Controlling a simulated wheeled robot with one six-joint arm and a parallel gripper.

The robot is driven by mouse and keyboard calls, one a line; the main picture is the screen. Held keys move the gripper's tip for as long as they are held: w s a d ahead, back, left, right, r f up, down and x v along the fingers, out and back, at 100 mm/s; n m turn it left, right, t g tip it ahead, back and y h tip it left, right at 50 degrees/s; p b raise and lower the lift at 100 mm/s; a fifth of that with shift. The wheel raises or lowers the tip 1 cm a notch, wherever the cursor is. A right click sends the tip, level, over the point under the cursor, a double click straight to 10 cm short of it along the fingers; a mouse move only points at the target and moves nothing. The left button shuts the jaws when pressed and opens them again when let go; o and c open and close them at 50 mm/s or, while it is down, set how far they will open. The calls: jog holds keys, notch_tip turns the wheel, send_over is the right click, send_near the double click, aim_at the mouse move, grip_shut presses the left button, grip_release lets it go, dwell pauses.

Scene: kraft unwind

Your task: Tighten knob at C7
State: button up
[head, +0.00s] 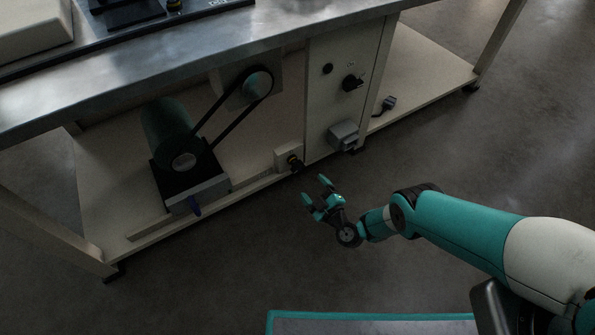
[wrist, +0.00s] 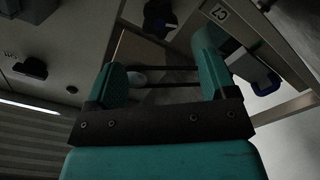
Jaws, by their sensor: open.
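My gripper (head: 318,192) is open and empty, in front of the bench's lower shelf. Its two teal fingers also show in the wrist view (wrist: 165,85). A C7 label (wrist: 218,13) sits on a pale strip at the upper right of the wrist view. A dark knob (wrist: 155,15) lies left of the label, and a blue-and-dark part (wrist: 265,85) below right, partly behind a finger. A blue handle (head: 195,210) is under the motor's grey mount. I cannot tell which part C7 names.
A green motor (head: 168,130) and a black belt (head: 232,108) stand on the shelf (head: 100,165). A cream panel (head: 340,85) with a black switch (head: 352,82) and a grey box (head: 343,135) is to the right. Floor in front is clear.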

aim_at(299, 170)
jog(key=b+x, duration=0.2)
jog(key=x, duration=0.1)
jog(key=b+x, duration=0.2)
jog(key=b, duration=0.1)
jog(key=b+x, duration=0.2)
jog(key=x, duration=0.1)
jog(key=shift+w+a+f+b, duration=0.2)
jog(key=shift+w+f+b, duration=0.05)
jog(key=shift+f+b, duration=0.05)
jog(key=shift+w+a+r+b, duration=0.3)
jog(key=shift+w+a+b, duration=0.25)
jog(key=shift+w+b, duration=0.25)
jog(key=c, duration=0.9)
